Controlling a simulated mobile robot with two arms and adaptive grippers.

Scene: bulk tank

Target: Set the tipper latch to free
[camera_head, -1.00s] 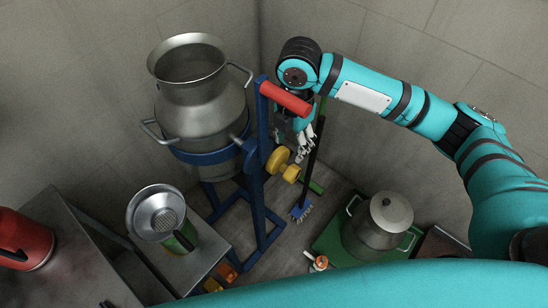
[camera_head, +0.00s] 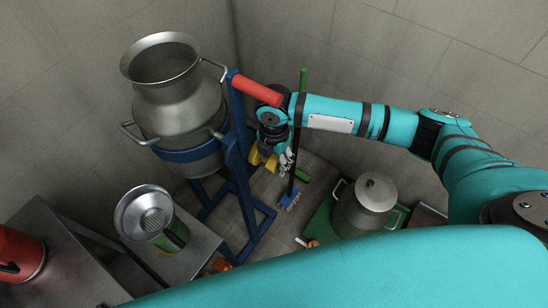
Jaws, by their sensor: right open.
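The tipper is a blue frame (camera_head: 235,160) with a red bar (camera_head: 257,90) at its top, holding a large metal can (camera_head: 180,110) upright in a blue ring. Yellow parts (camera_head: 257,158) show on the right side of the frame, partly hidden by my right gripper. A short green piece (camera_head: 303,175) shows just beyond them; I cannot tell whether it joins them or which setting the latch is in. My right gripper (camera_head: 285,163) is open, pointing down close beside the yellow parts. I cannot tell if it touches them. My left gripper is not in view.
A broom with a blue head (camera_head: 290,199) stands behind my right gripper. A lidded pot (camera_head: 365,205) stands on a green base at the right. A metal strainer (camera_head: 146,213) sits on a low table at the left, near a red container (camera_head: 18,255). Walls close in behind.

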